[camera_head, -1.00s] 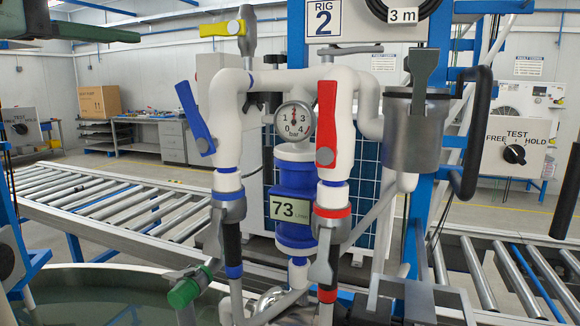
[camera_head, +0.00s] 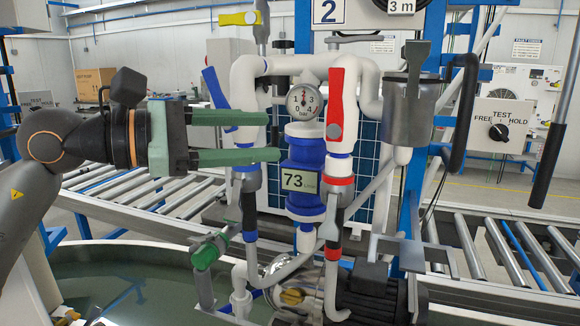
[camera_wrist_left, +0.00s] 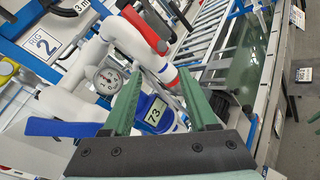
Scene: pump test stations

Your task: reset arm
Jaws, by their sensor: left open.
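My left gripper (camera_head: 275,137) comes in from the left in the head view. Its two green fingers are apart, one above the other, with nothing between them. My right gripper is not in view.
A round gauge (camera_head: 304,101) sits at the top of the pump. A green-handled valve (camera_head: 205,255) is low on the left, above a water tank (camera_head: 130,285). A grey cup (camera_head: 408,115) and a black handle (camera_head: 465,110) are on the right. Roller conveyors (camera_head: 480,260) run behind.

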